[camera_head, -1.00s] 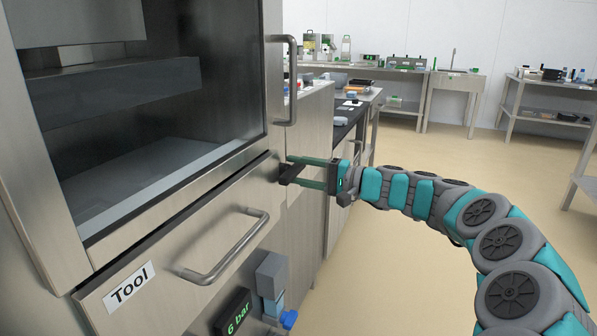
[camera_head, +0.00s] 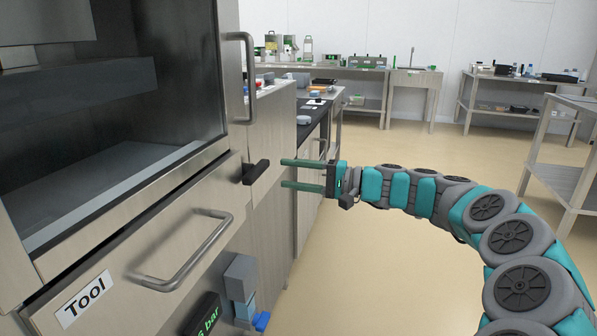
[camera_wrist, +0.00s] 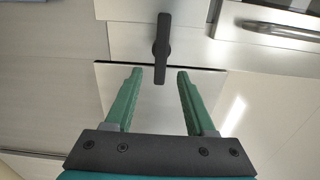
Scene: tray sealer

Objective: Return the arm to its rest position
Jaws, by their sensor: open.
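My gripper (camera_head: 283,174) is open and empty, with two green fingers pointing left toward the steel machine. A black lever handle (camera_head: 256,172) on the machine's side lies just beyond the fingertips, apart from them in the head view. In the wrist view my gripper (camera_wrist: 158,72) shows its fingers spread, with the black handle (camera_wrist: 162,45) ahead and between their lines. My teal and grey arm (camera_head: 440,195) curves from the lower right toward the machine.
The machine has an open chamber (camera_head: 110,185), a vertical door handle (camera_head: 248,75) and a drawer handle (camera_head: 190,262) by the Tool label (camera_head: 84,298). A steel table (camera_head: 565,180) stands at the right. The beige floor (camera_head: 400,270) around my arm is clear.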

